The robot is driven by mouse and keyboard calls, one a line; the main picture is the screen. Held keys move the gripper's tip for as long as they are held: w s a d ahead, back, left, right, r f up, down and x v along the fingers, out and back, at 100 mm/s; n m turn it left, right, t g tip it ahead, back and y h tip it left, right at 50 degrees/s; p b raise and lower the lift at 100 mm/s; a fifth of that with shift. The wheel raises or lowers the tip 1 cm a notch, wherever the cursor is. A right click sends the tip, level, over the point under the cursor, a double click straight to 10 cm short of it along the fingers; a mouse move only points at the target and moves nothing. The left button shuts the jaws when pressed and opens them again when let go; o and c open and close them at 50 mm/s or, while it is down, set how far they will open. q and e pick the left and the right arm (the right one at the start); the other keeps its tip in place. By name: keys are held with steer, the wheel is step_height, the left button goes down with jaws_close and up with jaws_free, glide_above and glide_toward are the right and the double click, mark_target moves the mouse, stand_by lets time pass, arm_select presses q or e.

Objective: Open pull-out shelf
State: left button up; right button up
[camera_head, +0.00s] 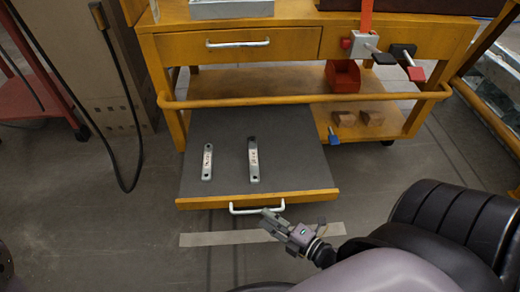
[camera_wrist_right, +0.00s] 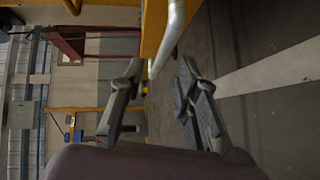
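The pull-out shelf (camera_head: 238,180) extends out of the wooden workbench toward me, with a grey top and a wooden front edge. Its white handle (camera_head: 257,210) is on the front edge, and it also shows in the wrist view (camera_wrist_right: 172,32). My right gripper (camera_head: 268,213) is at the handle's right part. In the wrist view its two fingers stand apart, with the handle bar between their tips; whether they touch it I cannot tell. My left gripper is out of view.
Two labelled metal bars (camera_head: 207,162) (camera_head: 253,160) lie on the shelf. A shut drawer (camera_head: 237,43) is above. A red bin (camera_head: 342,76) and brown blocks (camera_head: 343,118) are on the lower board. A yellow rail (camera_head: 300,100) crosses above the shelf. Floor in front is clear.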

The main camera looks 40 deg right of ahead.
steer(key=v, duration=0.7)
steer(key=shift+s+r, duration=0.1)
